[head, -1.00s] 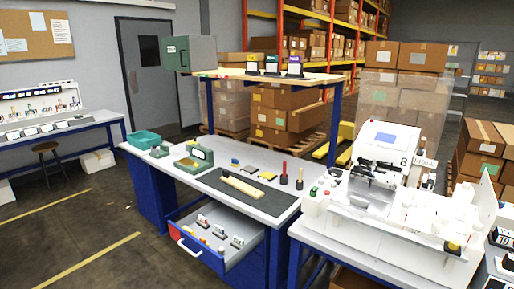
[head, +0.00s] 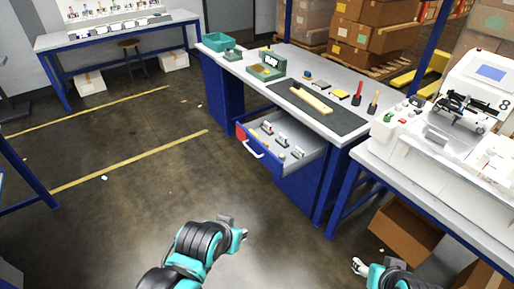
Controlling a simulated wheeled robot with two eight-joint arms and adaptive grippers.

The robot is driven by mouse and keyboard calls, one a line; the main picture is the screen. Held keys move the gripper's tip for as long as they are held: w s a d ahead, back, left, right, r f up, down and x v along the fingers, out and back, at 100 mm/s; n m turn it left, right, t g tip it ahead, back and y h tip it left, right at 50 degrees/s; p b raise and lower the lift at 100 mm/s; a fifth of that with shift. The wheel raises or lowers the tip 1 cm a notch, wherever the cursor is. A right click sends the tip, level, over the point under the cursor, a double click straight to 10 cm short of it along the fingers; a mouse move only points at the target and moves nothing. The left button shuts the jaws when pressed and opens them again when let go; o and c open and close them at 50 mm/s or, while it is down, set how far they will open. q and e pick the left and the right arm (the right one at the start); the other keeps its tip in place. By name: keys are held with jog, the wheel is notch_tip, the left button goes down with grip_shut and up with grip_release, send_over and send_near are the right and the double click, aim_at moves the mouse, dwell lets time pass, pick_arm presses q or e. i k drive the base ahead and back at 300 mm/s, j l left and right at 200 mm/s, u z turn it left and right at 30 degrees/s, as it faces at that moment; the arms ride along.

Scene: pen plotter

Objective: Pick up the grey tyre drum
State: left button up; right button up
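I cannot make out which thing is the grey tyre drum; the small items are too small to tell apart. Several small pieces, some grey, lie in the open drawer (head: 308,151) under the workbench (head: 335,120). More small items stand on the bench top. My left gripper (head: 241,234) is low over the floor, in front of the drawer and well apart from it. My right gripper (head: 359,267) is at the bottom right, partly cut off by its arm. Neither gripper touches anything that I can see; their fingers are too small to read.
The white plotter machine (head: 450,125) stands on the right table. A cardboard box (head: 408,228) sits below it. The floor before the drawer is clear.

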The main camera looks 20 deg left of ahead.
aim_at(282, 156)
jog(key=z, duration=0.45)
jog(key=i+j+z, duration=0.15)
jog(key=j+z, duration=0.9)
jog(key=j, duration=1.15)
jog(key=k+j+z, duration=0.15)
jog(key=j, duration=1.1)
jog(key=j+z, duration=0.15)
jog(key=j, duration=0.5)
jog(key=k+j, duration=0.15)
jog(key=j, duration=0.45)
jog(key=z, duration=0.05)
